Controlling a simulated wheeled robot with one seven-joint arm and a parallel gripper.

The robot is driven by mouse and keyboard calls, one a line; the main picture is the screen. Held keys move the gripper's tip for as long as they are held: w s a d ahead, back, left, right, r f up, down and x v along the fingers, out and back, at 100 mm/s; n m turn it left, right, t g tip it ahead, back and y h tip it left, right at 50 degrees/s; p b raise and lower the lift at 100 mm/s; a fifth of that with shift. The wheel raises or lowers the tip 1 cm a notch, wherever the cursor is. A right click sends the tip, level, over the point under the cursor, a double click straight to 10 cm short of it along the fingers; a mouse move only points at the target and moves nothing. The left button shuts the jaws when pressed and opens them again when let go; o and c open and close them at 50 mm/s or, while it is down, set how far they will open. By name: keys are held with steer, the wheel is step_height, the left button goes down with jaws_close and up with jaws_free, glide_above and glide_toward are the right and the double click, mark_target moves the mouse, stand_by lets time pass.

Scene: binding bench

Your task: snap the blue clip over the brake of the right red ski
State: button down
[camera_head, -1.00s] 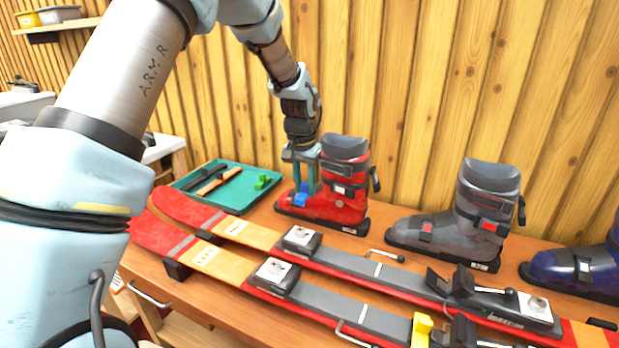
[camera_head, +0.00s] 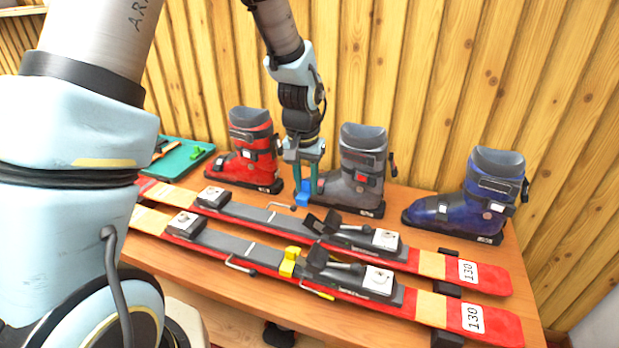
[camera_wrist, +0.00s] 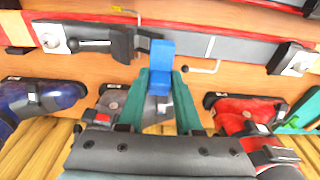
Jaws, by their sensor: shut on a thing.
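My gripper (camera_head: 304,184) is shut on the blue clip (camera_head: 303,194) and holds it upright above the bench, in front of the grey boot and behind the far red ski (camera_head: 270,216). In the wrist view the blue clip (camera_wrist: 160,66) stands between the green fingertips (camera_wrist: 160,82), overlapping the far ski's dark binding. A bent metal brake arm (camera_head: 281,206) of the far ski lies just left of the clip; it also shows in the wrist view (camera_wrist: 206,68). The near red ski (camera_head: 215,240) has a yellow clip (camera_head: 289,262) by its binding. The clip and brake look apart.
A red boot (camera_head: 252,155), a grey boot (camera_head: 350,190) and a blue boot (camera_head: 470,208) stand along the back of the bench (camera_head: 400,205). The grey boot is close beside my gripper. A green tray (camera_head: 180,160) lies at the left. The wooden wall is behind.

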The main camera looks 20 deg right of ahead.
mark_target(307, 218)
steer(key=shift+f+b, duration=0.75)
steer(key=shift+f, duration=0.2)
steer(key=shift+f+b, duration=1.8)
steer(key=shift+f, duration=0.75)
steer(key=c, duration=1.2)
jaws_free()
jaws_close()
steer(key=shift+f+b, duration=0.6)
steer(key=shift+f, duration=0.35)
